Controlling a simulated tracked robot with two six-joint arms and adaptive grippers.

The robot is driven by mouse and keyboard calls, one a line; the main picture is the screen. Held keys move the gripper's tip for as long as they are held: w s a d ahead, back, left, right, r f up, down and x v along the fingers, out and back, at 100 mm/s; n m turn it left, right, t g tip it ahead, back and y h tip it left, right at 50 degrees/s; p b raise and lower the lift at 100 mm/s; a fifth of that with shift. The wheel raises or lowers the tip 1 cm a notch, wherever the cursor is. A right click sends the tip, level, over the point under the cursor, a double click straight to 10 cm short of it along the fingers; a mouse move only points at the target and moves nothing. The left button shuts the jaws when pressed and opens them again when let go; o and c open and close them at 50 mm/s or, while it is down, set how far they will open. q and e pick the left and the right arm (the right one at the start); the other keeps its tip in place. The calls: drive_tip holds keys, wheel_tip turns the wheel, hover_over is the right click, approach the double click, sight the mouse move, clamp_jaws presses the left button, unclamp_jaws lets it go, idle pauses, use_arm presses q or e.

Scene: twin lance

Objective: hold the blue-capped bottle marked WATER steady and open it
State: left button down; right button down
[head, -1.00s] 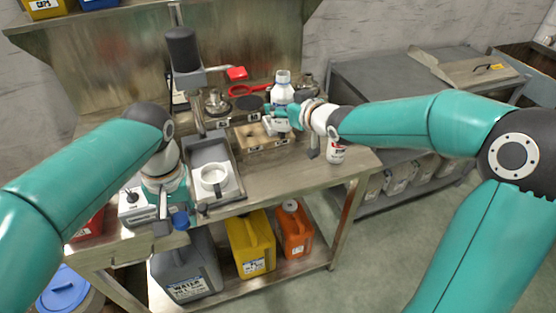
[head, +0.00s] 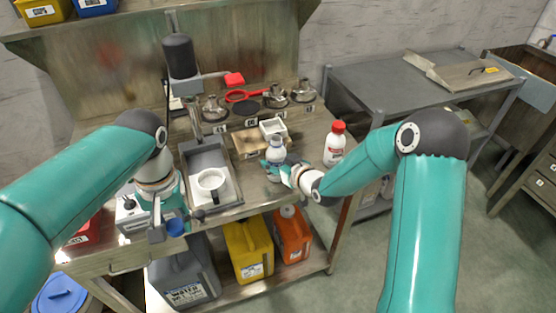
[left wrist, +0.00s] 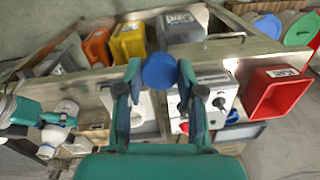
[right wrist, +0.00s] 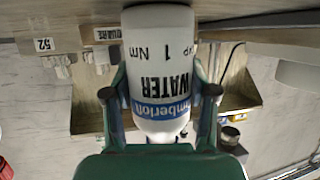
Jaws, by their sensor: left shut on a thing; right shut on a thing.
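The white bottle (head: 276,154) stands upright in the head view with no cap on its pale neck. The right wrist view shows its body (right wrist: 160,60) with the word WATER, upside down there. My right gripper (head: 273,169) is shut around the bottle, one finger on each side. My left gripper (head: 170,229) is shut on a blue cap (head: 177,227) near the bench's front left edge, well apart from the bottle. The cap (left wrist: 160,71) sits between the fingertips in the left wrist view. I cannot tell whether the bottle's base touches the bench.
A red-capped white bottle (head: 335,146) stands right of my right gripper. A small white box (head: 273,127) and several metal pieces are behind. Jugs stand on the lower shelf.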

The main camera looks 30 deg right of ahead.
drive_tip(key=shift+c, duration=1.7)
unclamp_jaws()
drive_tip(key=shift+s+r, duration=0.1)
drive_tip(key=shift+s, duration=0.05)
